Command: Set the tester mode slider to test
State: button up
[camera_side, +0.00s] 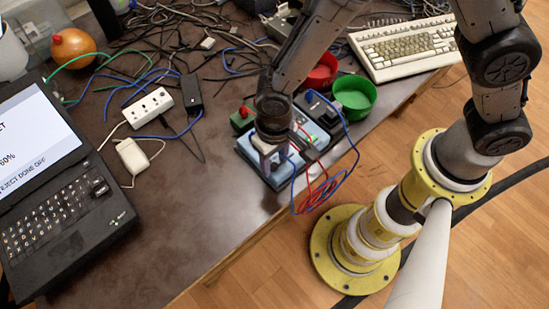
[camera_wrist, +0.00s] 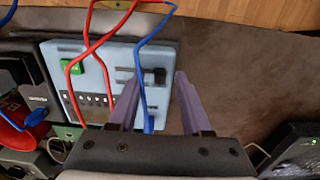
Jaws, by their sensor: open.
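The tester is a light blue box; its face (camera_wrist: 98,75) fills the left-middle of the wrist view, with a green part and a row of small lights. A black slider knob (camera_wrist: 156,76) sits on a dark slot near the box's right edge. My gripper (camera_wrist: 159,82) is open, with one purple finger on each side of the knob; whether either touches it is unclear. In the side view my gripper (camera_side: 268,158) points down over the blue tester (camera_side: 248,151) near the table edge and hides much of its top. Mode labels are not readable.
Red and blue leads (camera_side: 318,190) loop off the tester over the table edge; a blue lead (camera_wrist: 147,112) passes between my fingers. Red (camera_side: 321,75) and green (camera_side: 355,96) bowls and a keyboard (camera_side: 405,47) stand behind.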

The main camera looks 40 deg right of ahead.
grip_shut()
dwell(1.4)
